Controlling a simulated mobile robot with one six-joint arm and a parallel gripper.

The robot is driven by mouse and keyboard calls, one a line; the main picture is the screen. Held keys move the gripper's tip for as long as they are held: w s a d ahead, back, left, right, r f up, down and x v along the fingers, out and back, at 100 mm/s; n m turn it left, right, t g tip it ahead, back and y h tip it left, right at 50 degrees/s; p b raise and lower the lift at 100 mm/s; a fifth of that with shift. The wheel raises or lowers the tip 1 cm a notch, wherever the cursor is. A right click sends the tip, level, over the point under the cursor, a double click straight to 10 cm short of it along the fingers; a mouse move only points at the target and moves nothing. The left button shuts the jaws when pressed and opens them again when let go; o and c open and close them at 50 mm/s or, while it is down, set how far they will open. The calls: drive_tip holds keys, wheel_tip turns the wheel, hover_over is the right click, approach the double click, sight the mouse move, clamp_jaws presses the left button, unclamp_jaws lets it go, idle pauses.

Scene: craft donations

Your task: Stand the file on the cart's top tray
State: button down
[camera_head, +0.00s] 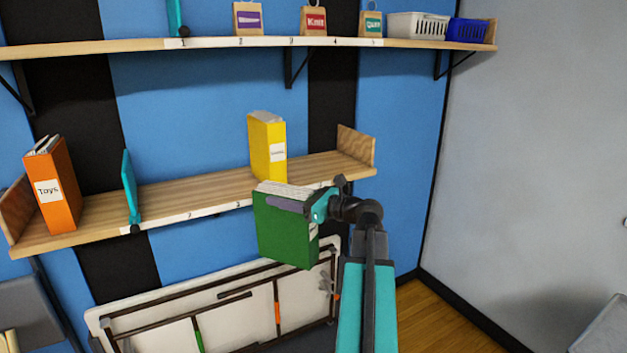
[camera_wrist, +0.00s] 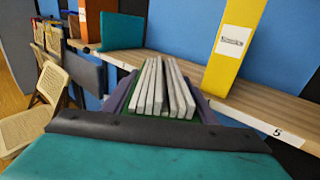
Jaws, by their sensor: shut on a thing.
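A green file (camera_head: 285,228) with pale pages inside is held in the air by my gripper (camera_head: 290,204), in front of the lower shelf. The file stands about upright, with its page side facing up. In the wrist view, the page tops of the green file (camera_wrist: 160,88) show between the two purple fingers, which are shut on its sides. Most of its cover is hidden there by the gripper's body. The cart and its top tray are in neither view.
On the lower shelf (camera_head: 190,197) stand a yellow file (camera_head: 267,150), a teal divider (camera_head: 129,188) and an orange file (camera_head: 55,190). The upper shelf (camera_head: 220,43) holds bags and baskets (camera_head: 417,25). A folded table (camera_head: 240,310) leans below. Wooden chairs (camera_wrist: 45,95) stand left.

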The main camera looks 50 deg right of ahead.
drive_tip(key=w+a+f+n+g+y, duration=0.1)
drive_tip(key=w+a+f+y, duration=0.2)
drive_tip(key=a, duration=0.4)
drive_tip(key=w+a+f+n+g, duration=0.1)
drive_tip(key=w+a+f, duration=0.1)
drive_tip(key=a+f, duration=0.35)
drive_tip(key=w+a+f+n+y, duration=0.2)
drive_tip(key=w+a+f, duration=0.1)
drive_tip(key=a, duration=0.4)
drive_tip(key=a+f+n+g+y, duration=0.1)
drive_tip(key=a+f, duration=0.2)
drive_tip(key=a, duration=0.4)
drive_tip(key=a+f+n+g+y, duration=0.1)
drive_tip(key=a+f, duration=0.3)
drive_tip(key=a, duration=0.4)
drive_tip(key=s+a+f+n+g+y, duration=0.1)
drive_tip(key=a+f+g+y, duration=0.1)
drive_tip(key=a, duration=0.5)
drive_tip(key=shift+a+f+n+y, duration=0.2)
drive_tip(key=shift+f+n+y, duration=0.1)
drive_tip(key=shift+f, duration=0.55)
drive_tip(key=shift+s, duration=0.1)
drive_tip(key=shift+a+g, duration=0.4)
drive_tip(key=shift+a, duration=0.35)
drive_tip(key=shift+r, duration=0.1)
